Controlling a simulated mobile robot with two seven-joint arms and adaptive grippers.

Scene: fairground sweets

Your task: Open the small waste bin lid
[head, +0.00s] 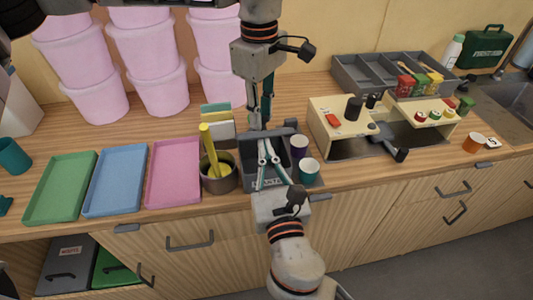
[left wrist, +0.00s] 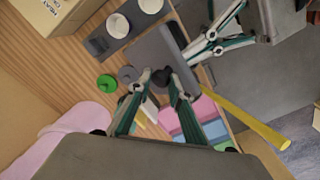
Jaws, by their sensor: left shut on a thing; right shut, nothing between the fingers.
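The small waste bin (head: 249,177) is a dark grey box with a label on its front, on the counter between a pot and two cups. Its grey lid (left wrist: 158,52) shows in the left wrist view with a dark knob (left wrist: 162,78) near its edge. My left gripper (head: 261,120) comes from above at the bin's back and is shut on the knob; its fingers also show in the left wrist view (left wrist: 162,88). My right gripper (head: 265,147) is shut and empty over the bin, hiding part of it. How far the lid is raised is unclear.
A pot (head: 219,182) with a yellow-handled utensil stands just left of the bin. Two cups (head: 307,170) stand close on its right. A pink tray (head: 173,170) lies further left, a wooden stand (head: 338,115) right. Pink tubs (head: 150,50) line the back.

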